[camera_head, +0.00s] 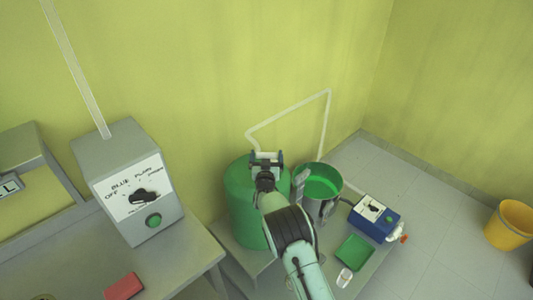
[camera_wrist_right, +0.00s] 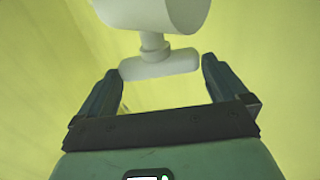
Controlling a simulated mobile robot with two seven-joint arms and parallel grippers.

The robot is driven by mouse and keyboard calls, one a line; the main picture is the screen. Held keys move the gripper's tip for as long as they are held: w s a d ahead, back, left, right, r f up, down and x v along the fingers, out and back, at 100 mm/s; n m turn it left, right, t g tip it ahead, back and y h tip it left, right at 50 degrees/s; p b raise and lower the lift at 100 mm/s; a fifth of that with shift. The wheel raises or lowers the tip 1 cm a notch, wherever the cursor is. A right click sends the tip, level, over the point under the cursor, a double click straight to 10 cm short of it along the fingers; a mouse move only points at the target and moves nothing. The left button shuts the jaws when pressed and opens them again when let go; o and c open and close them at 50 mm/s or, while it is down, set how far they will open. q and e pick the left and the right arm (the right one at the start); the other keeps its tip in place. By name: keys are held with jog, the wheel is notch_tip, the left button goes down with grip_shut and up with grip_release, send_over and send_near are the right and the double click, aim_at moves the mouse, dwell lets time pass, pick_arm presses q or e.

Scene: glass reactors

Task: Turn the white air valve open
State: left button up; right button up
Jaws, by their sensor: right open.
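The white air valve (camera_wrist_right: 154,15) fills the top of the right wrist view. Its T-shaped handle (camera_wrist_right: 160,67) hangs below the valve body on a short stem. My right gripper (camera_wrist_right: 160,66) is open, with one finger on each side of the handle. Small gaps show between the fingers and the handle ends. In the head view my right gripper (camera_head: 266,158) is above the green tank, at the lower end of the white pipe (camera_head: 290,113), and it hides the valve. My left gripper is not in view.
A green tank (camera_head: 242,205) stands under my right arm. Beside it are a metal pot (camera_head: 318,188) with green contents, a blue device (camera_head: 375,217) and a green tray (camera_head: 354,252). A grey control box (camera_head: 130,180) is at left. A yellow bucket (camera_head: 511,224) stands at right.

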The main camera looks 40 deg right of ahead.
jog(key=shift+x, duration=0.9)
